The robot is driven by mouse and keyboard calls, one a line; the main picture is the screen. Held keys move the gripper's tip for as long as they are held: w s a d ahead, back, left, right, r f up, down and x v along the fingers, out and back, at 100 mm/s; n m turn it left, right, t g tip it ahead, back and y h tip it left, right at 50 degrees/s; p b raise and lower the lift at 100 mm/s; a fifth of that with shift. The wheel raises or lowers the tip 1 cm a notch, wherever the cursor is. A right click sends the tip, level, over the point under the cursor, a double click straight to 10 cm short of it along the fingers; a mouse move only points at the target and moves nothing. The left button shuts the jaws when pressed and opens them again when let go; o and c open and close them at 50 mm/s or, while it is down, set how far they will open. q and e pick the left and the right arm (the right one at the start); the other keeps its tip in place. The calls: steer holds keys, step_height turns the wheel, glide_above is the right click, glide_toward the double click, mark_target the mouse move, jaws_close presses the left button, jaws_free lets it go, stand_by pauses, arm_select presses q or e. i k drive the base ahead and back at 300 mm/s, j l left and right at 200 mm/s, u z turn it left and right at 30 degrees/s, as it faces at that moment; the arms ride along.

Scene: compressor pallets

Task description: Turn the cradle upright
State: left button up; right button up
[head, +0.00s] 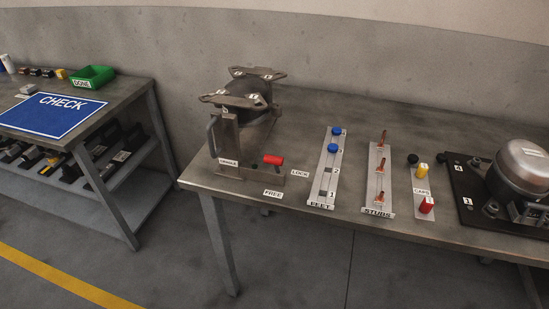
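The cradle (230,140) stands at the left end of the metal workbench. A dark compressor (262,92) sits in it upside down, with its numbered mounting plate (228,98) facing up. A grey handle (213,135) rises at the cradle's left side, above a HANDLE label (229,162). A lever with a red grip (273,160) is at the cradle's front right, near the LOCK label (300,174) and the FREE label (272,194). I cannot tell clearly which label the lever is set to. Neither of my grippers is in view.
Right of the cradle are a FEET strip (317,195) with blue feet, a STUDS strip (377,205) with copper studs, and a CAPS strip (421,190). A second compressor (522,168) stands at far right. A left table holds a blue CHECK mat (45,116) and a green bin (92,76).

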mark_target(248, 97)
steer(key=j+z, duration=0.1)
steer(key=z, duration=0.3)
steer(key=j+z, duration=0.1)
steer(key=z, duration=0.3)
steer(key=j+z, duration=0.15)
steer(key=z, duration=0.3)
steer(key=k+j+z, duration=0.1)
steer(key=j+z, duration=0.15)
steer(key=j, duration=0.15)
steer(key=k+j+z, duration=0.25)
steer(key=j, duration=0.2)
steer(key=k+j+z, duration=0.1)
steer(key=j+z, duration=0.15)
steer(key=k+j+z, duration=0.25)
steer(key=j, duration=0.2)
steer(key=k+j+z, duration=0.1)
steer(key=k+j, duration=0.6)
steer(key=j, duration=0.15)
steer(key=k+j, duration=0.7)
steer(key=j, duration=0.15)
steer(key=i+z, duration=0.05)
